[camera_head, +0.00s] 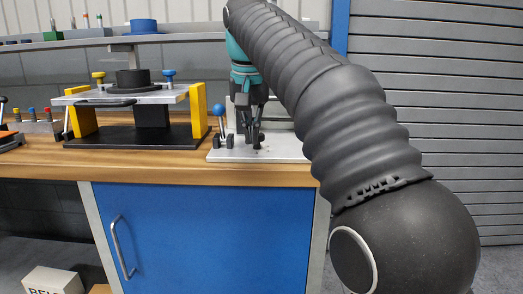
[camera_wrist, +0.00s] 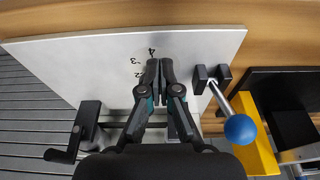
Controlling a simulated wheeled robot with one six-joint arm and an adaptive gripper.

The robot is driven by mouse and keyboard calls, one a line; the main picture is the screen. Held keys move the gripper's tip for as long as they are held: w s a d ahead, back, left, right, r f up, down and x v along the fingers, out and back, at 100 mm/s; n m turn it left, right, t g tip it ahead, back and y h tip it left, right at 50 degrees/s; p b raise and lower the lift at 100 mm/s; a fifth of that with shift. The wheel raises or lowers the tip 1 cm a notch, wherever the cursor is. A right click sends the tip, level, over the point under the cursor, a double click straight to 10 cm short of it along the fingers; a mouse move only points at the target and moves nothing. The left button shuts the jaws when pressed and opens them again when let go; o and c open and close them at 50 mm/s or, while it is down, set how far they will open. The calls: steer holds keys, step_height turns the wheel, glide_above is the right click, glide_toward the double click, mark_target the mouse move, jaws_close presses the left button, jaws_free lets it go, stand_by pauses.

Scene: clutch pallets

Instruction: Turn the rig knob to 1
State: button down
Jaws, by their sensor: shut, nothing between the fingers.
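The rig is a light grey plate (camera_head: 285,155) on the bench; it also fills much of the wrist view (camera_wrist: 75,65). Upside-down digits 4 (camera_wrist: 152,51), 3 (camera_wrist: 135,61) and 2 (camera_wrist: 138,76) are printed on it beside my fingertips. The digit 1 is not visible. My gripper (camera_wrist: 160,68) is shut and empty, with its fingertips together over the plate near the digits. In the head view my gripper (camera_head: 251,138) points down at the plate. The knob cannot be made out; my fingers cover that area. I cannot tell whether they touch it.
A blue-ball lever (camera_wrist: 240,129) in a black bracket stands right of my fingers in the wrist view; a black crank (camera_wrist: 72,150) is at left. A press-like fixture with yellow uprights (camera_head: 198,110) stands left of the rig. A blue cabinet (camera_head: 205,235) is below the wooden bench (camera_head: 270,175).

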steer(key=shift+d+p, duration=0.75)
steer(key=shift+p, duration=0.6)
steer(key=shift+d, duration=0.2)
stand_by(0.4)
steer(key=shift+s+d, duration=0.1)
steer(key=shift+s, duration=0.05)
steer(key=shift+s, duration=0.2)
steer(key=w+v, duration=0.1)
steer(key=v, duration=0.4)
steer(key=shift+r, duration=0.55)
steer(key=shift+w, duration=0.1)
steer(key=shift+w+a+f+b, duration=0.15)
steer(key=shift+f+b, duration=0.25)
steer(key=shift+f, duration=0.6)
steer(key=shift+s+a+f+b, duration=0.1)
steer(key=shift+a+f+b, duration=0.25)
steer(key=shift+f, duration=0.6)
steer(key=shift+w+a+f+b, duration=0.15)
steer(key=shift+f+b, duration=0.25)
steer(key=shift+f, duration=0.7)
